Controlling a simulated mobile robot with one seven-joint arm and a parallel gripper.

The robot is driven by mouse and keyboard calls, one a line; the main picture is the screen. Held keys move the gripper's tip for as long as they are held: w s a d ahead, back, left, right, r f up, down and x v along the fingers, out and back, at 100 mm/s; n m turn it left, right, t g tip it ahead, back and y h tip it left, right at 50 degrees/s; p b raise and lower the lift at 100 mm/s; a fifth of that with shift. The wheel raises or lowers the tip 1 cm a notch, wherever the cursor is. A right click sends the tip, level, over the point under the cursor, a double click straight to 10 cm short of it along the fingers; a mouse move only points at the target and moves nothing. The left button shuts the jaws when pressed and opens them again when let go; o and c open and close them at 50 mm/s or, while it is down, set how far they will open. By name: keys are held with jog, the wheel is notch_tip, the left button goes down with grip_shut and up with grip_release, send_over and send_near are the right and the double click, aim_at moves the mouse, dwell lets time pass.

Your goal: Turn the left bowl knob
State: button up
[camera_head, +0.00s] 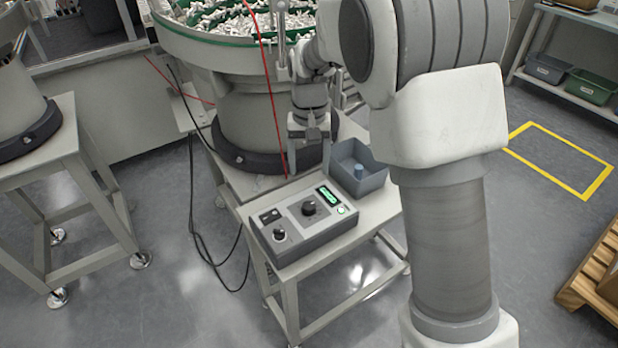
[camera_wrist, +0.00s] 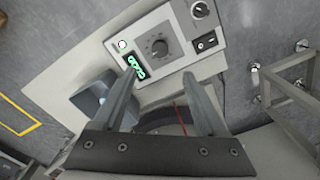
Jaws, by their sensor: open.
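A grey control box (camera_head: 335,228) stands on a small stand beside a bowl feeder. Its large black dial (camera_head: 309,208) is mid-panel, beside a green lit display (camera_head: 328,194); a smaller black knob (camera_head: 279,234) is at the left end. In the wrist view the large dial (camera_wrist: 159,47) appears beyond the gap between the fingertips, and the smaller knob (camera_wrist: 200,10) is at the top. My gripper (camera_head: 308,165) is open and empty, above and behind the box, apart from it. It also shows in the wrist view (camera_wrist: 160,75).
A grey bin (camera_head: 371,183) holding a blue piece (camera_head: 359,171) stands right of the box. The bowl feeder (camera_head: 240,110), full of white parts, rises behind. A red cable (camera_head: 272,100) hangs near my gripper. Another stand (camera_head: 50,155) is at left.

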jog(key=shift+r+p, duration=0.45)
jog(key=shift+r, duration=1.95)
jog(key=s+d+r+t, duration=0.3)
jog(key=s+d+r, duration=0.6)
jog(key=s+r, duration=0.25)
jog(key=s+d+t, duration=0.1)
jog(key=s+d, duration=0.2)
jog(key=s, duration=0.4)
jog(key=s+d+t, duration=0.2)
jog(key=s+d, duration=0.1)
jog(key=s, duration=0.4)
notch_tip(320, 180, up, 14)
jog(key=p, duration=1.5)
jog(key=shift+a, duration=0.25)
jog(key=shift+w, duration=0.1)
dwell(0.6)
